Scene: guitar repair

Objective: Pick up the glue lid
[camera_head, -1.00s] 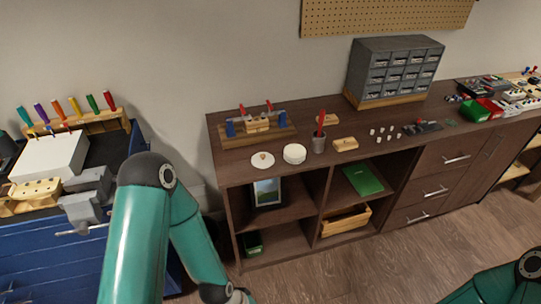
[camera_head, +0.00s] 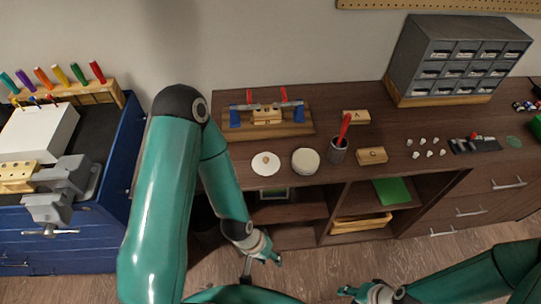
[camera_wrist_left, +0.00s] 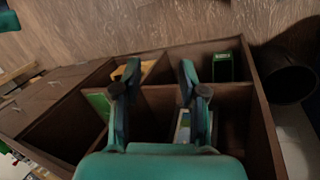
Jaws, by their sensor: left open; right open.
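The glue lid looks to be the flat white disc with a small tan knob (camera_head: 266,163), lying on the cabinet top near its front edge. A round white pot (camera_head: 305,161) with a pale top stands just right of it, apart from it. My left gripper (camera_head: 262,261) is open and empty, in front of the cabinet and below its top. In the left wrist view its fingers (camera_wrist_left: 160,72) are spread before the cabinet's open shelves; the lid is not in that view. My right gripper (camera_head: 350,291) is open and empty at the bottom, low in front of the cabinet.
A cup with a red tool (camera_head: 338,151) and wooden blocks (camera_head: 372,156) stand right of the pot. A wooden jig with blue clamps (camera_head: 266,120) is behind the lid. A blue workbench (camera_head: 90,210) stands at left. A dark bin (camera_wrist_left: 285,75) stands beside the shelves.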

